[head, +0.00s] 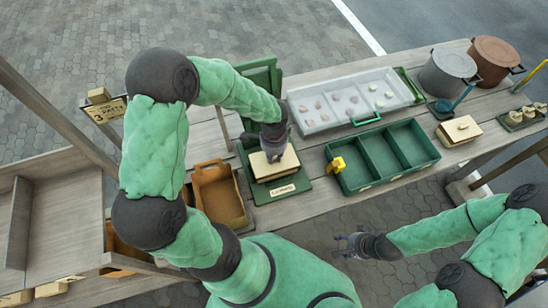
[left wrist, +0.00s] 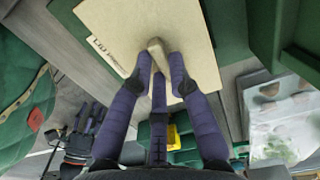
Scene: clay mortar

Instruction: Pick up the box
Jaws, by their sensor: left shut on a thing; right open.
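The cream box (head: 263,171) sits in an open green case (head: 262,77) near the middle of the table, with lettering at its front. My left gripper (head: 274,155) reaches down on it from above. In the left wrist view, the fingers (left wrist: 158,72) are closed around a small cream knob (left wrist: 156,47) on the pale top (left wrist: 195,35) of the box. I cannot tell whether the box is clear of the case floor. My right gripper (head: 345,246) is open and empty, low in front of the table.
A brown tray (head: 218,193) stands left of the box. A green divided crate (head: 385,157) with a yellow item (head: 338,165) stands to the right. Behind it is a clear-lidded tray (head: 350,100) of small pieces. Two pots (head: 447,72) stand at the back right.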

